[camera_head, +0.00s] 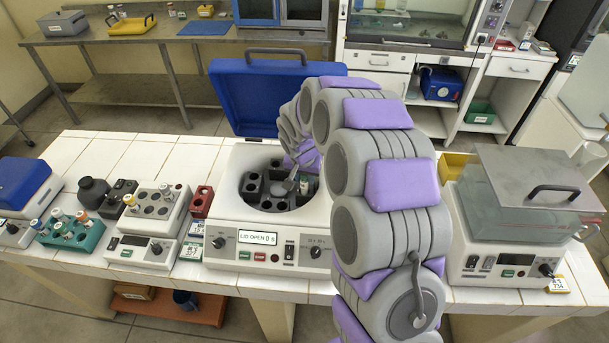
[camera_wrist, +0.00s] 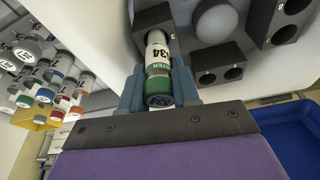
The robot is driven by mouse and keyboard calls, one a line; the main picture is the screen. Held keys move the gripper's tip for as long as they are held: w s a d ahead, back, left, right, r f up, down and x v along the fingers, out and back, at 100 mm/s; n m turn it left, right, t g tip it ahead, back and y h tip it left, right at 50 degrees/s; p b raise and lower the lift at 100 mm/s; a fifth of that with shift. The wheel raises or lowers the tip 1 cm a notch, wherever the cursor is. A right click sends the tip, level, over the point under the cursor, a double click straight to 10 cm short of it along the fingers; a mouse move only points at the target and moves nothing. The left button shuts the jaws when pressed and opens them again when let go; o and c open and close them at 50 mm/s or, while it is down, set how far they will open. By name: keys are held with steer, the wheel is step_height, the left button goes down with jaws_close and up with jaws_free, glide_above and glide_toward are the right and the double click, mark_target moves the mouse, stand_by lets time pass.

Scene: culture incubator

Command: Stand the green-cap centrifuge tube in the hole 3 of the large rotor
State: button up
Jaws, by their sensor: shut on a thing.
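The green-cap centrifuge tube (camera_wrist: 158,72) has a white label reading 34. It is in the wrist view, cap toward me, its far end at a dark rotor block (camera_wrist: 153,17). The large rotor (camera_head: 268,190) sits in the open centrifuge bowl, with dark blocks around a pale hub (camera_wrist: 215,20). Another block (camera_wrist: 222,62) shows two empty holes. In the head view my arm partly hides the rotor.
The centrifuge's blue lid (camera_head: 265,95) stands open behind the bowl, and its display reads LID OPEN. A teal tube rack (camera_head: 72,236) and a grey-white block heater (camera_head: 155,215) stand left. A lidded water bath (camera_head: 520,215) stands right. White tiles behind the left devices are clear.

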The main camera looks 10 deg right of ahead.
mark_target(305, 183)
steer(key=shift+f, duration=0.15)
steer(key=shift+f+b, duration=0.6)
steer(key=shift+f, duration=0.8)
steer(key=o, duration=1.4)
steer(key=shift+r, duration=0.1)
steer(key=shift+d+r+p, duration=0.15)
steer(key=shift+r+p, duration=0.75)
steer(key=shift+r, duration=1.35)
steer(key=shift+a+r+p, duration=0.2)
steer(key=shift+r+p, duration=0.25)
steer(key=shift+r, duration=1)
